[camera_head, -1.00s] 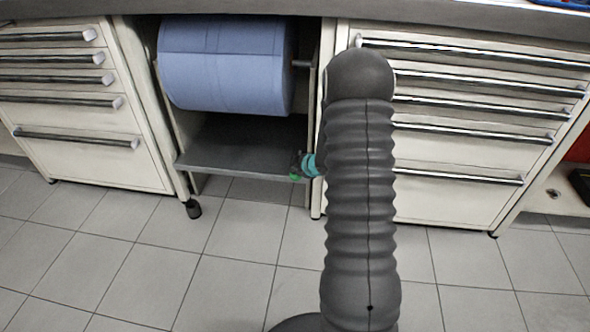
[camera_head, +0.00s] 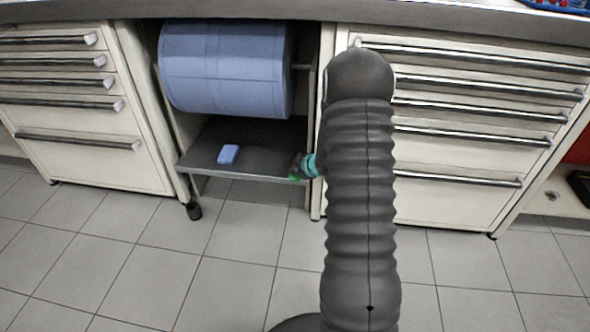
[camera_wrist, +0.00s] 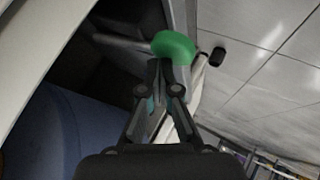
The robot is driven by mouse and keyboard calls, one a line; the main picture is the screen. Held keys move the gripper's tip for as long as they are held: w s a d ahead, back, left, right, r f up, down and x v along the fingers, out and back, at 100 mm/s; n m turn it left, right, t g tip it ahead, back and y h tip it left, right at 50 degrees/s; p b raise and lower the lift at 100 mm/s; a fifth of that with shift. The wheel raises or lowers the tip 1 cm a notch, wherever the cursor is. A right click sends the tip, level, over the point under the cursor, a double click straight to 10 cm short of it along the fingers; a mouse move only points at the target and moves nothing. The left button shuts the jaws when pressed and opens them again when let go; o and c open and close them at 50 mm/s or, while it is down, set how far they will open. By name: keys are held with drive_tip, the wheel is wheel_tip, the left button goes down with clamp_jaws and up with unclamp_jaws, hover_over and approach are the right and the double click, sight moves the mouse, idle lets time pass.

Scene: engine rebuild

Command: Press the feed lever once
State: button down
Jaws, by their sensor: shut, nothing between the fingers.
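The feed lever shows as a green knob (camera_head: 296,176) at the right front of the grey shelf under the blue paper roll (camera_head: 226,68). In the wrist view the rounded green knob (camera_wrist: 174,44) is just beyond my fingertips, with a dark rod running left from it. My gripper (camera_wrist: 166,66) is shut and empty, its tips overlapping the knob's lower edge in the picture. I cannot tell whether they touch it. In the head view my arm hides most of the gripper. A small blue piece (camera_head: 228,154) lies on the shelf (camera_head: 262,136).
Drawer cabinets stand left (camera_head: 75,110) and right (camera_head: 460,150) of the roll bay, close beside my arm. A worktop (camera_head: 250,10) runs above. The tiled floor (camera_head: 230,250) in front is clear. A dark caster (camera_head: 193,209) stands under the bay's left side.

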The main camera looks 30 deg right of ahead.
drive_tip(key=shift+r+p, duration=1.15)
drive_tip(key=shift+r, duration=0.25)
drive_tip(key=shift+r, duration=0.1)
wheel_tip(320, 180, up, 5)
drive_tip(key=p, duration=0.4)
drive_tip(key=shift+p, duration=0.3)
